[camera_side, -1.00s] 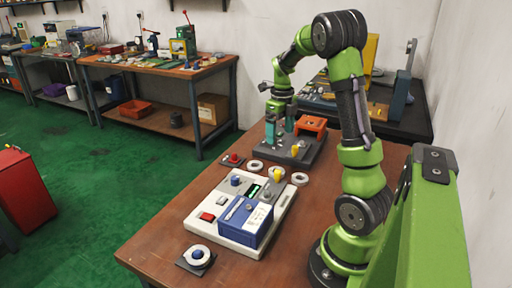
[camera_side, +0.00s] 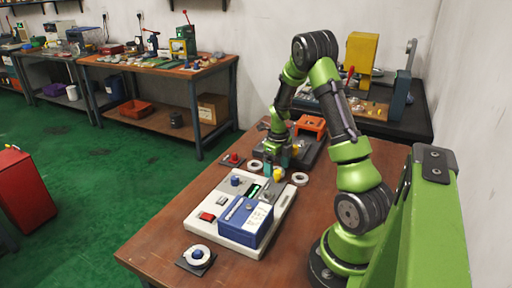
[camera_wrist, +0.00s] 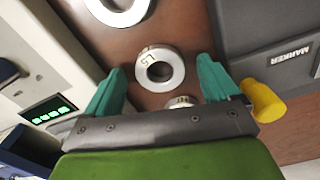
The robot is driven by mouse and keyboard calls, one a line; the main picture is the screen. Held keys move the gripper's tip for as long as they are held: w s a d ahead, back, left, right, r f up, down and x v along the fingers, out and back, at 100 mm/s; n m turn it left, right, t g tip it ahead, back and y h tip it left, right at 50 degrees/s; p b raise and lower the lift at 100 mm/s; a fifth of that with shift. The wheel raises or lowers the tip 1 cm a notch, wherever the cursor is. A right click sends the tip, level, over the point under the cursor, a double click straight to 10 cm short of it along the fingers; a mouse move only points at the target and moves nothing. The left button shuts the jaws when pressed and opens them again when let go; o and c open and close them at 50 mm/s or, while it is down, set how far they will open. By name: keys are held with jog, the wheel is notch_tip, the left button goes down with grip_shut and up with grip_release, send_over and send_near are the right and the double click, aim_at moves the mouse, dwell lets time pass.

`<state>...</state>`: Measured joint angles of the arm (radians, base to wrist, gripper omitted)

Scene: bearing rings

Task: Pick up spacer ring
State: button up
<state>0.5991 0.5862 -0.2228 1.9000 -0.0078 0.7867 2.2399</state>
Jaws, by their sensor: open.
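Several pale rings lie on the brown table between the console and the dark block. In the wrist view a silvery ring with dark lettering (camera_wrist: 160,69) lies flat, framed between the teal fingers of my gripper (camera_wrist: 163,66). My fingers are apart, and nothing is held. A larger white ring (camera_wrist: 118,8) is cut off at the top left. Part of another ring (camera_wrist: 180,101) shows behind my gripper's palm edge. In the side view my gripper (camera_side: 278,168) is low over the ring row, between a left ring (camera_side: 256,166) and a right ring (camera_side: 300,179). I cannot tell which is the spacer ring.
A white console (camera_side: 208,217) with a blue box (camera_side: 240,222) stands in front of the rings. The dark block (camera_side: 309,151) is behind, with an orange part (camera_side: 311,124). A yellow cylinder (camera_wrist: 263,100) shows close beside my right finger. A ring on a post stands at front left.

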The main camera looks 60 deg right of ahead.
jog(key=shift+f, duration=0.1)
jog(key=shift+c, duration=0.3)
jog(key=c, duration=1.2)
jog(key=shift+c, duration=0.2)
